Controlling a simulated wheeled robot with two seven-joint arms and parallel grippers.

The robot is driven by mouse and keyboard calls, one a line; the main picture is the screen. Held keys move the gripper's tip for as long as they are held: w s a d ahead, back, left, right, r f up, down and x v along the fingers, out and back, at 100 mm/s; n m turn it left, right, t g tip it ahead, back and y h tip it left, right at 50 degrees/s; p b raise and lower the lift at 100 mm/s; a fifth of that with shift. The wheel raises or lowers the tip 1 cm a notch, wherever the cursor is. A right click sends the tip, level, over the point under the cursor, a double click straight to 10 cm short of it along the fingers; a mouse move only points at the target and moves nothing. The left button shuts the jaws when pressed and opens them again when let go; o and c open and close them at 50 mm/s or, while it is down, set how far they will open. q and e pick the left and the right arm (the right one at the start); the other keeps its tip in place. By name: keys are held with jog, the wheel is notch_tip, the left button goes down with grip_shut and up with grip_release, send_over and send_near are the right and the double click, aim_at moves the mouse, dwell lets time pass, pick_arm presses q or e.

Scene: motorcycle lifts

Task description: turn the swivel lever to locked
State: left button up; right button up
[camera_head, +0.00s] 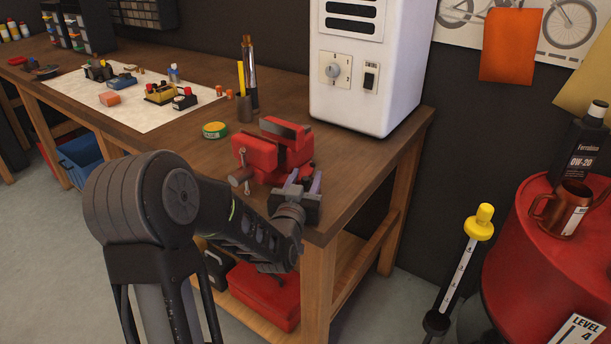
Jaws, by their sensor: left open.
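A red bench vise (268,156) is bolted near the front right corner of the wooden workbench (345,185). Its metal clamp handle (241,176) hangs on the left side. My left gripper (304,181) is at the vise's right side near its base, with its fingers apart and pointing away from me. I cannot make out a separate swivel lever; the base on that side is partly hidden by my gripper. I cannot tell whether the fingers touch the vise. My right gripper is out of view.
A white machine (365,95) with a knob and a switch stands behind the vise. A green-yellow tin (215,130) and a pen cup (244,108) are to the left. A red drum (555,255) and a yellow-topped dipstick (480,222) stand at the right.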

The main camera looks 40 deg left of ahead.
pick_arm(q)
grip_shut()
dwell(0.5)
